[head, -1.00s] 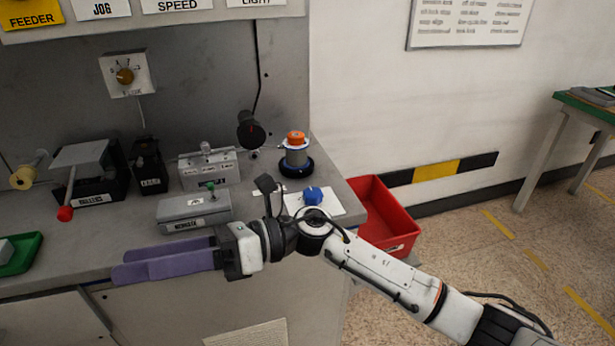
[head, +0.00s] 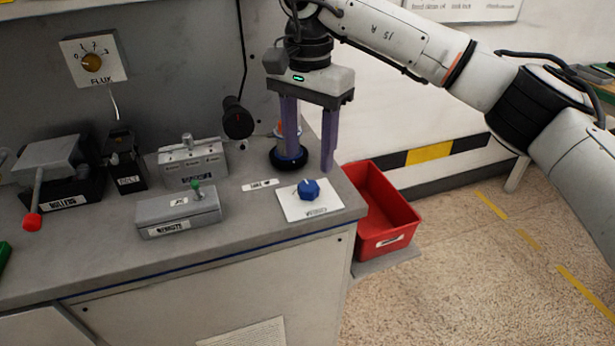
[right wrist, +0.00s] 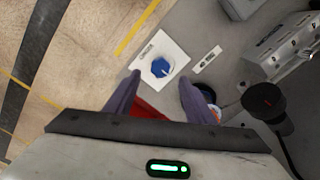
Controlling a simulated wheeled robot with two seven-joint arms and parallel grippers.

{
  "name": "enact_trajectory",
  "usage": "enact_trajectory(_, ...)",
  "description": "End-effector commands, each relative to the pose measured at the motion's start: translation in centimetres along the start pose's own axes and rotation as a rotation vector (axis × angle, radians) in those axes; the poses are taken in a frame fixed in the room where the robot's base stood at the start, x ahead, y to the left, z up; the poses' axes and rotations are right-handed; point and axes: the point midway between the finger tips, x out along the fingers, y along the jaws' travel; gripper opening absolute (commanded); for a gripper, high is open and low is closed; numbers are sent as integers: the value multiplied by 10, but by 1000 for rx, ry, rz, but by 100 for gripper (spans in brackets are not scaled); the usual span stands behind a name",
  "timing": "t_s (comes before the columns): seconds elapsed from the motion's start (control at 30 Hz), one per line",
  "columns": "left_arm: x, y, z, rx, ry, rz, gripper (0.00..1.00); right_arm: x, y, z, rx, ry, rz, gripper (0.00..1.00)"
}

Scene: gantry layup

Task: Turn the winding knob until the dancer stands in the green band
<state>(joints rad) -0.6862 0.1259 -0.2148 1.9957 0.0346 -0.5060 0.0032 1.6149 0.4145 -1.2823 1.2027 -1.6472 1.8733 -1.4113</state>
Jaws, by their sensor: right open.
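The blue winding knob (head: 309,189) sits on a white plate (head: 292,211) near the right front corner of the bench. My right gripper (head: 309,162) points down with its two purple fingers apart and empty. It is above the bench and just behind the knob in the head view. In the right wrist view the knob (right wrist: 160,67) shows just beyond and between the open fingertips (right wrist: 159,78), apart from them. A pale pointer line shows on its top. I cannot make out the dancer or a green band for sure. My left gripper is not in view.
A spool on a black base (head: 288,160) stands behind my right fingers, partly hidden. A red bin (head: 384,212) is right of the bench. A grey toggle box (head: 178,214), a grey slider box (head: 193,165) and a red-tipped lever (head: 33,221) stand to the left.

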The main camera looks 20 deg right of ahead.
Motion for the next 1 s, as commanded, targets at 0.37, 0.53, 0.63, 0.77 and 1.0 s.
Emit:
enact_trajectory(0.37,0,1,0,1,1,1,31,60,0,1,0,-2,-1,49)
enact_trajectory(0.53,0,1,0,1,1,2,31,67,0,1,0,-2,-1,49)
enact_trajectory(0.63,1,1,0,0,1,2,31,67,0,1,0,-2,-1,49)
enact_trajectory(0.77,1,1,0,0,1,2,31,67,0,1,0,-2,-2,48)
enact_trajectory(1.0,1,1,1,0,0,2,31,67,0,1,0,-3,-2,8)
